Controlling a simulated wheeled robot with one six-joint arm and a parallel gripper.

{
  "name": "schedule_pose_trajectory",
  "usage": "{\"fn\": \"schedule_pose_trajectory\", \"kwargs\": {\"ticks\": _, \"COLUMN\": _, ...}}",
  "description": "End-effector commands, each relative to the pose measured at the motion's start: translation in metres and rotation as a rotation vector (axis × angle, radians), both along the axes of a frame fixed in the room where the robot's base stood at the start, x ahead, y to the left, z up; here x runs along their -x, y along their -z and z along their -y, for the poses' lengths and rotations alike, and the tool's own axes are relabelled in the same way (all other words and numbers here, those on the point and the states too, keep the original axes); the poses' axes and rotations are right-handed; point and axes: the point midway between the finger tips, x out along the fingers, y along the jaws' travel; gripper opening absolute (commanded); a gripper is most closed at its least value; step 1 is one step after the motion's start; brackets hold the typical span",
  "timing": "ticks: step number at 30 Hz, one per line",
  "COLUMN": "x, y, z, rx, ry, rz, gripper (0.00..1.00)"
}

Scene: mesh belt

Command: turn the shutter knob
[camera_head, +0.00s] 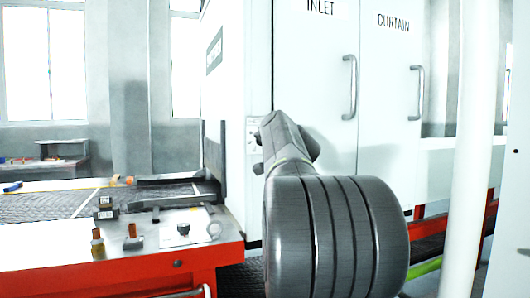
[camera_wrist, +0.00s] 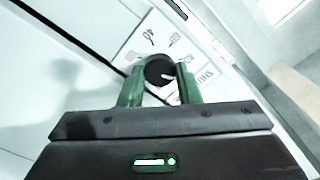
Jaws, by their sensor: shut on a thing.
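The shutter knob (camera_wrist: 158,71) is a round black knob with a pale pointer line, on a white label plate (camera_wrist: 139,46) in the wrist view. The plate carries small symbols and lettering that reads partly "SHU". My gripper (camera_wrist: 158,78) has its two green fingers on either side of the knob and is shut on it. The lower part of the knob is partly hidden by the fingers. In the head view my arm reaches to the white cabinet (camera_head: 314,110) and hides the knob; the edge of a small plate (camera_head: 251,132) shows beside it.
Cabinet doors marked "INLET" and "CURTAIN" have vertical handles (camera_head: 350,88) right of my arm. A mesh belt (camera_head: 60,205) enters at left. A white post (camera_head: 470,150) stands at right.

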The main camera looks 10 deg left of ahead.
Motion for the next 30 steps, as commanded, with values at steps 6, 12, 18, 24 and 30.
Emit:
{"fn": "schedule_pose_trajectory", "kwargs": {"ticks": 6, "x": 0.0000, "y": 0.0050, "z": -0.0005, "rx": 0.171, "ry": 0.000, "rz": 0.115, "gripper": 0.08}}
{"fn": "schedule_pose_trajectory", "kwargs": {"ticks": 12, "x": -0.0002, "y": 0.0054, "z": -0.0010, "rx": 0.328, "ry": -0.001, "rz": 0.220, "gripper": 0.08}}
{"fn": "schedule_pose_trajectory", "kwargs": {"ticks": 18, "x": 0.0002, "y": 0.0046, "z": -0.0015, "rx": 0.484, "ry": -0.002, "rz": 0.326, "gripper": 0.08}}
{"fn": "schedule_pose_trajectory", "kwargs": {"ticks": 24, "x": 0.0005, "y": 0.0042, "z": -0.0017, "rx": 0.643, "ry": -0.002, "rz": 0.431, "gripper": 0.08}}
{"fn": "schedule_pose_trajectory", "kwargs": {"ticks": 30, "x": 0.0004, "y": 0.0039, "z": -0.0019, "rx": 0.800, "ry": -0.001, "rz": 0.538, "gripper": 0.08}}
